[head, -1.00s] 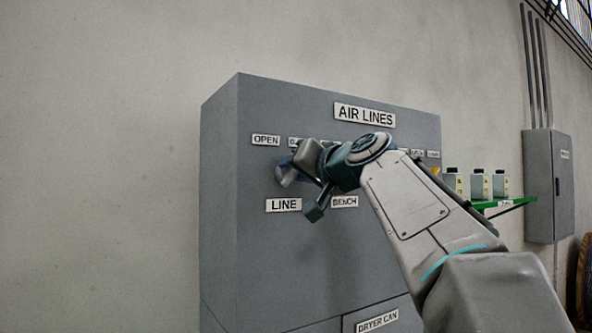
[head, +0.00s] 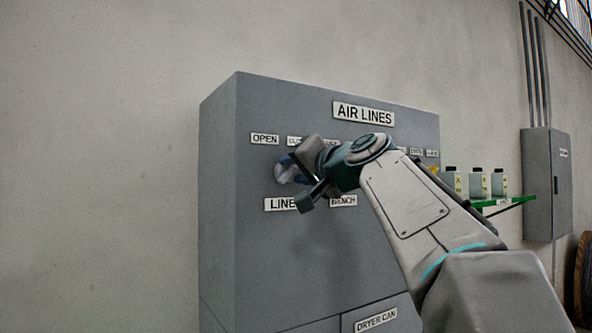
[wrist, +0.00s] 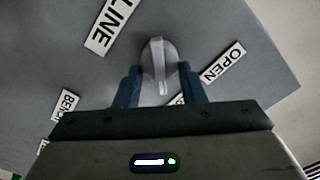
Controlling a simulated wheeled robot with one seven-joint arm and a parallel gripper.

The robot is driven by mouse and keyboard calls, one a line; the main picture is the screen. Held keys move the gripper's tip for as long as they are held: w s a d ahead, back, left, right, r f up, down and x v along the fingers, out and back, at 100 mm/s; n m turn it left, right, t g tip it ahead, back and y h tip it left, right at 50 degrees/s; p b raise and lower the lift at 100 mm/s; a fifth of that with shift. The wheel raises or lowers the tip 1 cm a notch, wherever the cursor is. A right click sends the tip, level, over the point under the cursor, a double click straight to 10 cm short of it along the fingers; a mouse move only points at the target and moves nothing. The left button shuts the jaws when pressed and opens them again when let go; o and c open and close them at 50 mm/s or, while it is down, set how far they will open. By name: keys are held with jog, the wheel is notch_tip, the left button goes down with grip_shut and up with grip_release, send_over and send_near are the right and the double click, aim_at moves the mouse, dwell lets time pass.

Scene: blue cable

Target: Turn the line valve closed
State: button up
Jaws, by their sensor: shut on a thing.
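The line valve is a pale grey knob with a narrow raised handle, in the wrist view (wrist: 157,62), on the cabinet front above the LINE label (head: 281,204). My gripper (wrist: 160,82) has its two dark blue fingers on either side of the handle and is shut on it. In the head view my gripper (head: 294,172) is tilted and hides part of the valve. The OPEN label (head: 265,139) is up and left of the valve. The label right of it, partly readable, is close to my gripper. In the wrist view the handle points toward the palm.
The grey AIR LINES cabinet (head: 262,270) stands against the wall. The BENCH label (head: 344,200) is just right of my gripper, and my arm covers the cabinet's right part. Bottles (head: 478,183) stand on a green shelf at the right. The wall left of the cabinet is clear.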

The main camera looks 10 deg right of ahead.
jog(key=o, duration=1)
jog(key=shift+s, duration=0.1)
jog(key=b+v, duration=0.4)
jog(key=v, duration=0.9)
jog(key=shift+s+d, duration=0.1)
jog(key=shift+s, duration=0.25)
